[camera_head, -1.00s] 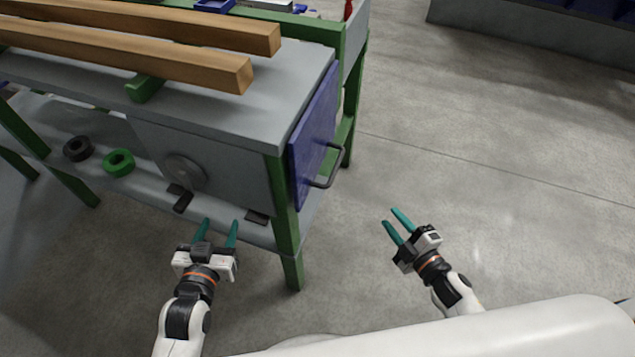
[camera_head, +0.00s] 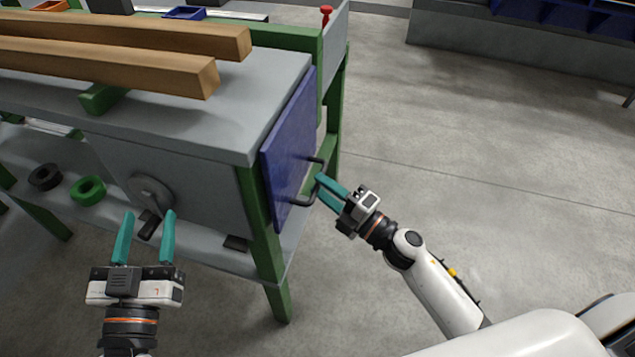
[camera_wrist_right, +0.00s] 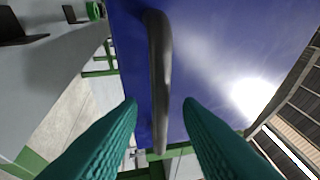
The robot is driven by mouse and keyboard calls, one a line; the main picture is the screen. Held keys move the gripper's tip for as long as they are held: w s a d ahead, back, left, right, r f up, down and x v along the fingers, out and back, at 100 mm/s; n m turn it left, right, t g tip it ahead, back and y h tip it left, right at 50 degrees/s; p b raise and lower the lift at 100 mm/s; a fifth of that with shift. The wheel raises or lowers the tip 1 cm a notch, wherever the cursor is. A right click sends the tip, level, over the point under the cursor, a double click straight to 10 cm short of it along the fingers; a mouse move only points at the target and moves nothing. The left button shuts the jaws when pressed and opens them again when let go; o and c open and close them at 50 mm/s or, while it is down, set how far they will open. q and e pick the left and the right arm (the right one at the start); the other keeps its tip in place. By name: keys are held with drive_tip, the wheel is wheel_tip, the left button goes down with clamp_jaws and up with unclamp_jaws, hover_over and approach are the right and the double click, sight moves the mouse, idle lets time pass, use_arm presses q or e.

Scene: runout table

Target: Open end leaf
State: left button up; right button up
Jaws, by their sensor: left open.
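The end leaf (camera_head: 289,150) is a blue panel on the right end of the green-framed table. It hangs down against the end, and a dark bar handle (camera_head: 314,188) stands out from it. In the right wrist view the leaf (camera_wrist_right: 215,50) fills the background, with the handle (camera_wrist_right: 159,75) running lengthwise ahead of the fingers. My right gripper (camera_head: 324,187) is at the handle; the wrist view shows its teal fingers (camera_wrist_right: 160,115) apart, with the handle's near end between or just beyond their tips. My left gripper (camera_head: 145,225) is open and empty before the table's front.
Two wooden beams (camera_head: 130,68) lie along the grey tabletop (camera_head: 235,115). A green ring (camera_head: 88,190) and a black ring (camera_head: 45,177) sit on the lower shelf. A green leg (camera_head: 268,255) stands near the leaf. The floor to the right is clear.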

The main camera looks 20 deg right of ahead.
drive_tip(key=shift+x, duration=1.1)
clamp_jaws()
